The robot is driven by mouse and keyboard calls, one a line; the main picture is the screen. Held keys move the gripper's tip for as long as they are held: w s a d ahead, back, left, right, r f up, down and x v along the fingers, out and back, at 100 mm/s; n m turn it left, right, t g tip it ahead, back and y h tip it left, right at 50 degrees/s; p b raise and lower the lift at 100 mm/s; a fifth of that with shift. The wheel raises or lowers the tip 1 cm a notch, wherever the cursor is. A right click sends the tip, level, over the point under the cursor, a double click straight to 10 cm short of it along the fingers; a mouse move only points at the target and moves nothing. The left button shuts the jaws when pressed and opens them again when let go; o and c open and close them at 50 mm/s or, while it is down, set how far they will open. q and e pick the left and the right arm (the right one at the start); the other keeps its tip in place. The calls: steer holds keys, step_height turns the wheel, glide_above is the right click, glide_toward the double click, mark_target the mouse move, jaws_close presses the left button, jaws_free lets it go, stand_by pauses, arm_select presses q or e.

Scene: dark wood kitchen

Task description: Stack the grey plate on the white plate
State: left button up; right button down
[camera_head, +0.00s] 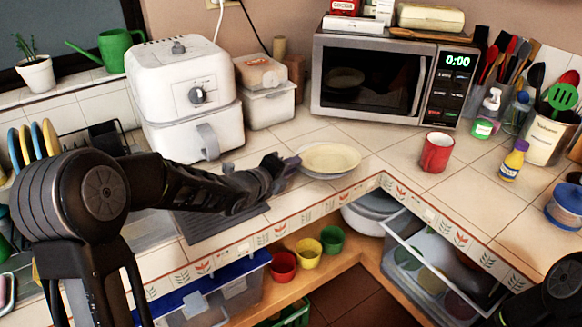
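A pale cream plate (332,157) is on the counter left of the corner, in front of the microwave. A lighter, greyish-white rim (318,175) shows under its front left edge, so it seems to rest on a second plate, most of which is hidden. I cannot tell for sure which of the two is the grey plate. My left gripper (290,164) reaches in from the left, with its fingertips beside the left edge of the plates. Its fingers are dark and small, and I cannot tell whether they are open or touch a rim. My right gripper is out of view.
A white air fryer (190,100) stands behind my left arm. The microwave (385,80) is behind the plates, and a red mug (437,151) stands to their right. The counter between plates and mug is clear.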

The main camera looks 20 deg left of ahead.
arm_select(q)
steer(key=shift+o, duration=0.5)
steer(key=shift+r+p, duration=0.4)
steer(key=shift+p, duration=0.2)
steer(key=b+v, duration=0.1)
steer(key=v, duration=1.1)
steer(key=shift+f, duration=0.2)
